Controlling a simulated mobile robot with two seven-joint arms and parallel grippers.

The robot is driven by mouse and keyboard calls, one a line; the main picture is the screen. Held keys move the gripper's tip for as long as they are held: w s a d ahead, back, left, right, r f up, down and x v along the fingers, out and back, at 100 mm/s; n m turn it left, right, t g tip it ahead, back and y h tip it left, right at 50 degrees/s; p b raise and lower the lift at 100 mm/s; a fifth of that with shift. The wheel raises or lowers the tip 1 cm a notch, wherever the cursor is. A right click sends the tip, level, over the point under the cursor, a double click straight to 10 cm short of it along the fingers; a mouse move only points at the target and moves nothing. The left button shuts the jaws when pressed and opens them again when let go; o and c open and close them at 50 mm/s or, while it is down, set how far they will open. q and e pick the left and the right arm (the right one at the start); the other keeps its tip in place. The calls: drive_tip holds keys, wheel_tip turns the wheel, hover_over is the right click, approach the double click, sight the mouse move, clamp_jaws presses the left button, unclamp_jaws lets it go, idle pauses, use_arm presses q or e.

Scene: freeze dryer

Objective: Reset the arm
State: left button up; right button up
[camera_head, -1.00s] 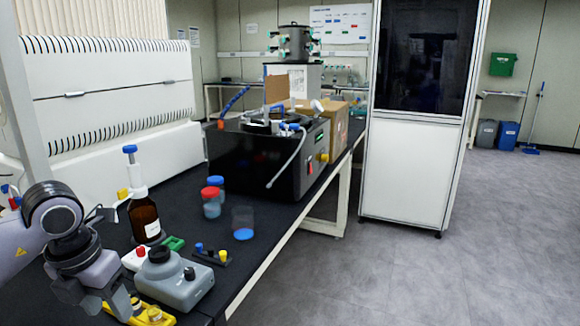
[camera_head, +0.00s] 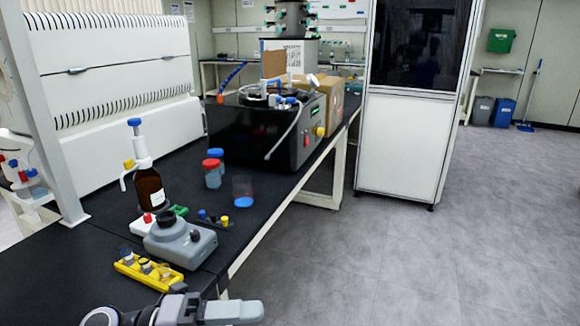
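My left arm comes in low at the bottom left of the head view. Its gripper (camera_head: 235,311) is near the bottom edge, by the front edge of the black bench (camera_head: 75,262). The fingers point right and lie nearly flat. I see nothing held, but the angle does not show whether they are parted. My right gripper is out of view.
A yellow rack (camera_head: 150,274) with small vials and a grey device (camera_head: 180,244) stand close beyond my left gripper. Behind are a brown bottle (camera_head: 149,188), red- and blue-capped containers, and a black freeze dryer (camera_head: 245,137). The floor (camera_head: 400,265) to the right is clear.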

use_arm(q)
drive_tip(key=w+a+f+n+t+y, duration=0.2)
drive_tip(key=a+f+n+t+y, duration=0.25)
drive_tip(key=n+t, duration=0.55)
drive_tip(key=w+a+f+n+t+y, duration=0.1)
drive_tip(key=a+f+n+t+y, duration=0.4)
drive_tip(key=n, duration=0.8)
drive_tip(key=s+a+f+n+g+y, duration=0.2)
drive_tip(key=s+f, duration=0.4)
drive_tip(key=f, duration=0.3)
drive_tip(key=s+a+f+n+g+y, duration=0.2)
drive_tip(key=s+f+n+g+y, duration=0.2)
drive_tip(key=f, duration=0.5)
drive_tip(key=s+n, duration=0.2)
drive_tip(key=n, duration=0.1)
drive_tip(key=shift+s+a+y+p, duration=0.2)
drive_tip(key=shift+s+y+p, duration=0.1)
drive_tip(key=shift+s+y, duration=0.1)
drive_tip(key=shift+w+r, duration=0.1)
drive_tip(key=shift+c, duration=1)
